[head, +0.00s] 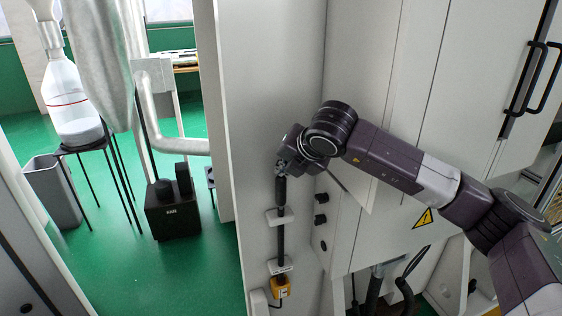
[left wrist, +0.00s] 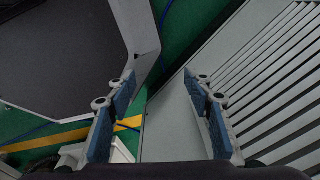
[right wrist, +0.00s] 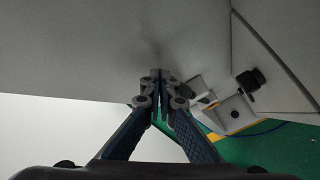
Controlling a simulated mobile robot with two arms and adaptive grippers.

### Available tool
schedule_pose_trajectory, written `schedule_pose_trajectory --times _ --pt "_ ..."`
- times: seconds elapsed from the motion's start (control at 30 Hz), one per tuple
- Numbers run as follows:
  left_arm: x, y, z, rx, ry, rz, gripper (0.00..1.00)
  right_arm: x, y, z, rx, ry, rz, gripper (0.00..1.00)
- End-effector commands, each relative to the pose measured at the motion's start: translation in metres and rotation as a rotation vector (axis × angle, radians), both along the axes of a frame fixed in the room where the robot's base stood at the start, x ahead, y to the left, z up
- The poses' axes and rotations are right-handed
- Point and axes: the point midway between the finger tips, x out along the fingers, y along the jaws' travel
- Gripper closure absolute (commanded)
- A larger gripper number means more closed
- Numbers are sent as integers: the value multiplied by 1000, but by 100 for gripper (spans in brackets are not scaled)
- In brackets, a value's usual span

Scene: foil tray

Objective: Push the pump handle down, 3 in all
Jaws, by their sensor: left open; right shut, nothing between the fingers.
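The pump handle looks to be the black grip (head: 280,190) at the top of a dark upright rod (head: 280,238), held by white brackets on the pale panel. My right gripper (head: 281,170) is at the top of this grip; whether it touches cannot be told. In the right wrist view its fingers (right wrist: 160,82) are shut with nothing between them, and the grip cannot be made out there. My left gripper (left wrist: 160,84) is open and empty in the left wrist view, away from the pump; it does not show in the head view.
A yellow-orange part (head: 279,287) sits at the rod's foot. Dark knobs (head: 320,219) stick out right of the rod. White cabinet doors (head: 390,120) stand behind my right arm. A slatted grey surface (left wrist: 270,75) lies beside my left gripper.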

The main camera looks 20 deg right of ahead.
Motion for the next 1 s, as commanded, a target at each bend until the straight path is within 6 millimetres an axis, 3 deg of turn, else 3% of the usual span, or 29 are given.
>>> schedule_pose_trajectory --times 0.27,1.0 --pt "0 0 1 0 0 0 53 -1 0 -1 -2 8 1 100" --pt "0 0 17 0 0 0 53 1 0 45 -1 3 -1 100"
